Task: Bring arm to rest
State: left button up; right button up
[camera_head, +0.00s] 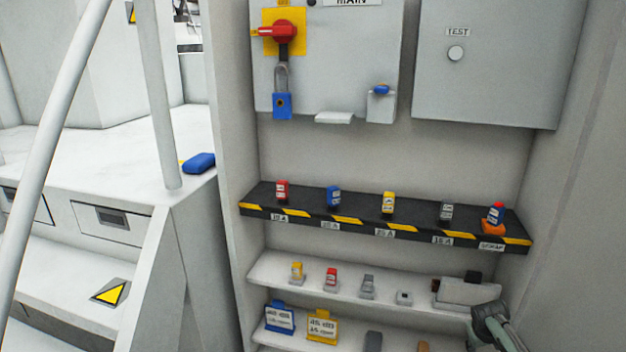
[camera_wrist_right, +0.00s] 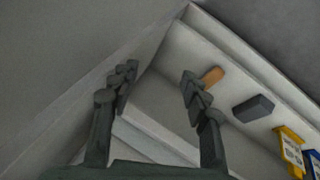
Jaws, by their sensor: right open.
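My right arm (camera_head: 496,328) comes in at the lower right of the head view, in front of the right end of the lower shelves. Its gripper fingers are not clear there. In the right wrist view my right gripper (camera_wrist_right: 160,90) is open, with its two dark fingers spread and nothing between them. Beyond the fingers are the cabinet's wall and white shelf edges. My left gripper is in neither view.
A black shelf (camera_head: 310,218) with yellow stripes holds several small coloured blocks. A white shelf (camera_head: 260,268) below holds more. A blue padlock (camera_head: 282,106) hangs under a red switch (camera_head: 278,32). An orange piece (camera_wrist_right: 213,75) and a grey block (camera_wrist_right: 254,108) lie right of the right gripper.

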jog(key=s+a+f+n+y, duration=0.1)
jog(key=s+a+f, duration=0.45)
jog(key=s, duration=0.25)
jog(key=s+a+f+n+y, duration=0.1)
jog(key=s+a+f, duration=0.3)
jog(key=s+a, duration=0.65)
jog(key=s, duration=0.5)
jog(key=s+a+y, duration=0.1)
jog(key=s+a, duration=0.4)
jog(key=s, duration=0.5)
jog(key=shift+f+g, duration=0.25)
jog(key=shift+g, duration=0.15)
jog(key=shift+s, duration=0.1)
jog(key=shift+c, duration=0.2)
jog(key=shift+c, duration=1.4)
jog(key=shift+s+a, duration=0.1)
jog(key=shift+s, duration=0.05)
